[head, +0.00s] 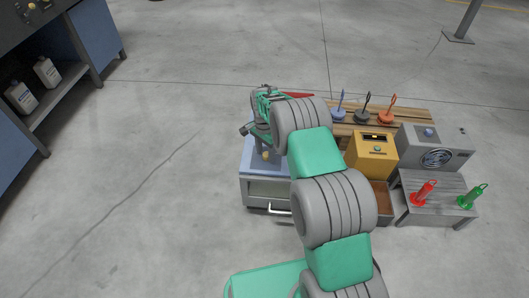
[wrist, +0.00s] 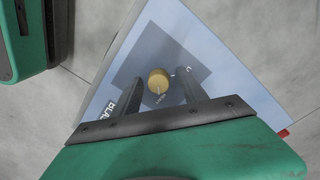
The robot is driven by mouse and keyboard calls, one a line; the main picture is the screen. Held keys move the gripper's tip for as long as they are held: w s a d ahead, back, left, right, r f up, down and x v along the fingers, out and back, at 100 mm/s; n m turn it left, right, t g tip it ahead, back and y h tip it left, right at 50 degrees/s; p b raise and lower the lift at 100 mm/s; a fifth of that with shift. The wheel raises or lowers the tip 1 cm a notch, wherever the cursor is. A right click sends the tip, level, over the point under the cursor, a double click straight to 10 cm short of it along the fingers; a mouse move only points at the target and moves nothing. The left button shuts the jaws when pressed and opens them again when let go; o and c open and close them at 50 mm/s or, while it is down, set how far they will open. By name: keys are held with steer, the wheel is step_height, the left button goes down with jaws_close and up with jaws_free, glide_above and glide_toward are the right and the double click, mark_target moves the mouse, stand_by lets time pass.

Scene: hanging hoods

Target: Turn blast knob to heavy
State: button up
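The blast knob (wrist: 158,79) is a small round brass-coloured knob on a dark patch of a pale blue panel (wrist: 222,84). A pale pointer line on it points down in the wrist view. Part of a white label reading "BLA" shows at lower left, and another mark is partly hidden at right. In the head view, the knob (head: 266,155) sits on the sloped top of a blue-grey cabinet (head: 268,188). My gripper (wrist: 157,74) is open, one finger on each side of the knob. Whether the fingers touch it cannot be told.
Right of the cabinet stand a yellow box (head: 371,157), a grey fan unit (head: 435,148) and a low table (head: 441,207) with red and green handled pieces. A wooden bench (head: 413,114) with coloured hooks stands behind. A blue workbench (head: 92,42) is at far left. The floor between is clear.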

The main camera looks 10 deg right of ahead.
mark_target(265, 153)
step_height(265, 153, up, 8)
steer(key=shift+w+f+p, duration=0.1)
steer(key=shift+w+p, duration=0.05)
steer(key=shift+p, duration=1.1)
